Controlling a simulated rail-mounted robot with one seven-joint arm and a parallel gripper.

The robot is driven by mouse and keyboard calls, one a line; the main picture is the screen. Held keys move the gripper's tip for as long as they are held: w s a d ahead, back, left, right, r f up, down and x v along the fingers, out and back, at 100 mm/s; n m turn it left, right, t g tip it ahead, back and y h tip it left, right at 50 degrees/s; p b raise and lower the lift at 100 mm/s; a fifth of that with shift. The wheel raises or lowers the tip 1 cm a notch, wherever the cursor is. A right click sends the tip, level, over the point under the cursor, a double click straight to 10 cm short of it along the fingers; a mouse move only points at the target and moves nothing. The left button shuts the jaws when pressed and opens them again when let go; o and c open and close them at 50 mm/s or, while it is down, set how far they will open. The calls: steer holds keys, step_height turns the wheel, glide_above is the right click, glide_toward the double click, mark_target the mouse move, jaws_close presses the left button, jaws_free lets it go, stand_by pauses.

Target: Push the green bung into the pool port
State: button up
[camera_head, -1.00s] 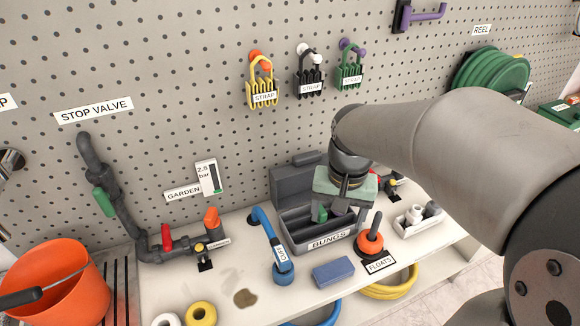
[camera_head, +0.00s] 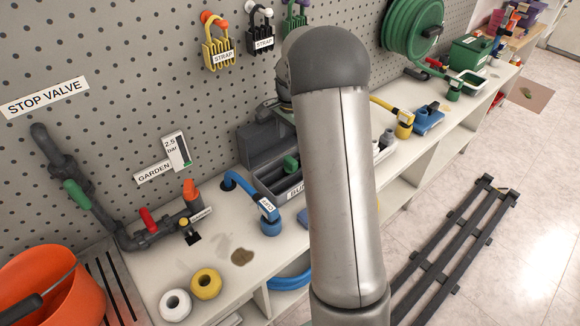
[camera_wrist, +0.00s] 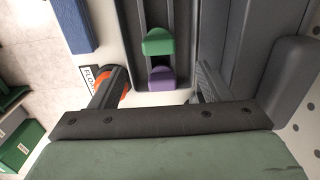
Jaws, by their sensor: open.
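The green bung (camera_wrist: 158,41) lies in the dark grey bungs tray (camera_head: 262,191), with a purple bung (camera_wrist: 162,78) beside it in the same channel. The green bung also shows in the head view (camera_head: 291,163), partly cut off by my arm. My gripper (camera_wrist: 160,76) is open above the tray, its fingers to either side of the purple bung. The green bung is just beyond the fingertips in the wrist view, and nothing is held. In the head view my gripper is mostly hidden behind my arm. I cannot identify the pool port.
A blue hose (camera_head: 245,186) stands left of the tray. A grey pipe labelled garden (camera_head: 160,234), yellow (camera_head: 206,284) and white (camera_head: 175,305) rings and an orange bucket (camera_head: 55,285) are further left. An orange float (camera_wrist: 118,84) is close to my left finger.

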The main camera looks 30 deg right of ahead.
mark_target(291, 159)
step_height(291, 159, down, 9)
steer(key=shift+s+a+f+p, duration=0.1)
steer(key=shift+p, duration=0.6)
steer(key=shift+c, duration=0.3)
steer(key=c, duration=1)
